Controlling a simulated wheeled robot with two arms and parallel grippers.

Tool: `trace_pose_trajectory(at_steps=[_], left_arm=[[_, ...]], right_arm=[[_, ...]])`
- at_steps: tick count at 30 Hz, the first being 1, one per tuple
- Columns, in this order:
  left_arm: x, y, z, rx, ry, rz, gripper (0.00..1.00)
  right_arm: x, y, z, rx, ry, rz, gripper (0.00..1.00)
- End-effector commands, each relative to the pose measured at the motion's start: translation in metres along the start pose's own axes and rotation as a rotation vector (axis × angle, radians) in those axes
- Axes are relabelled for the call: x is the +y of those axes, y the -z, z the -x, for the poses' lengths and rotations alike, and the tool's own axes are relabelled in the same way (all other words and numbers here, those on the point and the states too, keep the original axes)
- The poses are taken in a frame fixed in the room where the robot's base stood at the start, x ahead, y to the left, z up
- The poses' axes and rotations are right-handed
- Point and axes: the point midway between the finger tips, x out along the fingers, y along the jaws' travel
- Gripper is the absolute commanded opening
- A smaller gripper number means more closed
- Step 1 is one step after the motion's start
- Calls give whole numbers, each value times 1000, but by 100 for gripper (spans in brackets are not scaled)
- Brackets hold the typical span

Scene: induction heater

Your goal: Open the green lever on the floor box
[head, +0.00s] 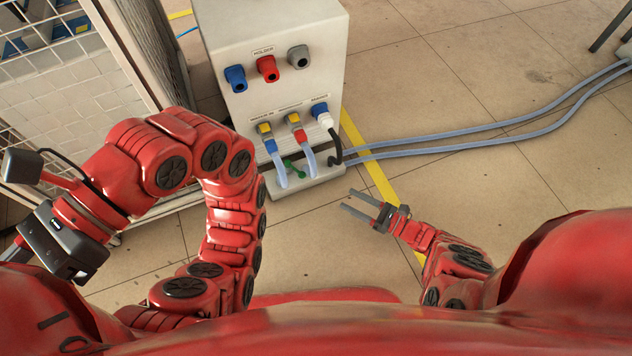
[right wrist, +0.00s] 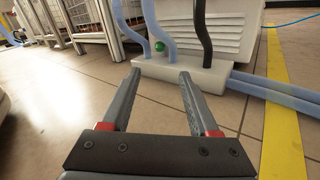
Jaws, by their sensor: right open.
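The floor box (head: 318,183) is a low pale block at the foot of a white cabinet, and it also shows in the right wrist view (right wrist: 205,77). The green lever (head: 299,174) sits among the hoses on the box. In the right wrist view, its round green end (right wrist: 160,47) shows between two blue hoses, beyond the fingertips. My right gripper (head: 346,199) is open and empty, to the right of the box in the head view and apart from the lever. My left gripper (head: 62,248) is at the far left, away from the box; its fingers are not clear.
Blue hoses (head: 445,138) run from the box to the right along the floor. A black hose (right wrist: 203,35) rises from it. The white cabinet (head: 270,35) carries coloured connectors. A wire-mesh cage (head: 80,90) stands at left. Tiled floor at right is mostly clear, with a yellow stripe (head: 370,160).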

Motion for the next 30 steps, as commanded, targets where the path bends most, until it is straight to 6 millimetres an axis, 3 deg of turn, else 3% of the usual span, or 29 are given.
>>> trace_pose_trajectory(at_steps=[1, 8, 24, 30], left_arm=[[-1, 8, 0, 5, 7, 5, 61], [-2, 4, 1, 10, 15, 10, 61], [2, 20, -1, -52, -68, -49, 61], [3, 26, -1, -83, -109, -83, 61]], right_arm=[[-1, 7, -2, -1, -7, 8, 61], [2, 2, -26, -4, -15, 15, 61], [3, 5, -148, -5, -15, 14, 61], [2, 5, -171, -1, -10, 13, 61]])
